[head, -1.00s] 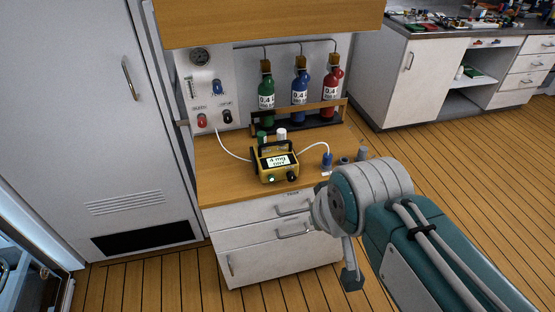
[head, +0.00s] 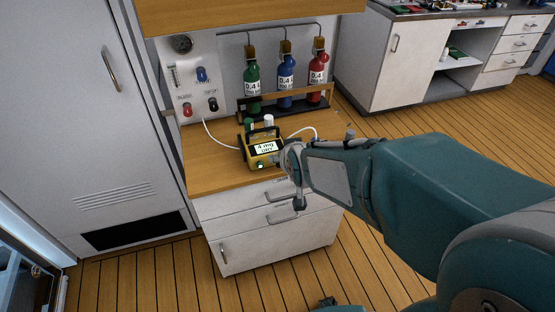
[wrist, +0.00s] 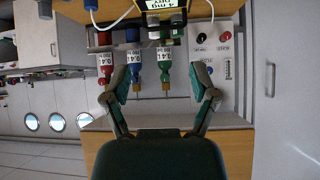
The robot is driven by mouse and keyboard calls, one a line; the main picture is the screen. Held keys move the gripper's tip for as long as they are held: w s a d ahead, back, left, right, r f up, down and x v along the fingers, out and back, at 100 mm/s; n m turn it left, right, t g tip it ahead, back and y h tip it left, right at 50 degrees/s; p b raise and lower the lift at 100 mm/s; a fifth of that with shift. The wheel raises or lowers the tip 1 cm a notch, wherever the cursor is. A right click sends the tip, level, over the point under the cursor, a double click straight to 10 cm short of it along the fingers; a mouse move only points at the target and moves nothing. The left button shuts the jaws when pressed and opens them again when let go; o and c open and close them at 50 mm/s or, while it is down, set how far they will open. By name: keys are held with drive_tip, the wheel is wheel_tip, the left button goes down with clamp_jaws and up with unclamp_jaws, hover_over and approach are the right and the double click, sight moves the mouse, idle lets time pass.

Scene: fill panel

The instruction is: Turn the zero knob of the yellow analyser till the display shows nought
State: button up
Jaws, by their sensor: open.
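The yellow analyser (head: 264,162) stands on the wooden worktop, and its display reads "4 mg" with a smaller second line. A dark knob with a green glint shows low on its front left. My arm covers the front right of the analyser in the head view, so any knob there is hidden. In the wrist view, upside down, the analyser (wrist: 160,18) is at the top edge, cut off by the frame. My gripper (wrist: 163,85) is open and empty, its two fingers wide apart. It points past the analyser's image, and I see no contact.
Green (head: 251,88), blue (head: 286,85) and red (head: 317,80) bottles stand in a rack behind the analyser. A wall panel (head: 190,85) with gauge and knobs is at left. White tubes run from the analyser's sides. Drawers (head: 270,205) lie below the worktop.

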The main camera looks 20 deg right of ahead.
drive_tip(key=w+d+f+t, duration=0.1)
drive_tip(key=w+f+t, duration=0.1)
drive_tip(key=w+f, duration=0.35)
drive_tip(key=m+t, duration=0.3)
drive_tip(key=t, duration=0.3)
approach(281, 173)
wheel_tip(281, 173, up, 3)
drive_tip(key=w, duration=1)
drive_tip(key=shift+d+r, duration=0.1)
drive_tip(key=shift+r, duration=0.1)
clamp_jaws()
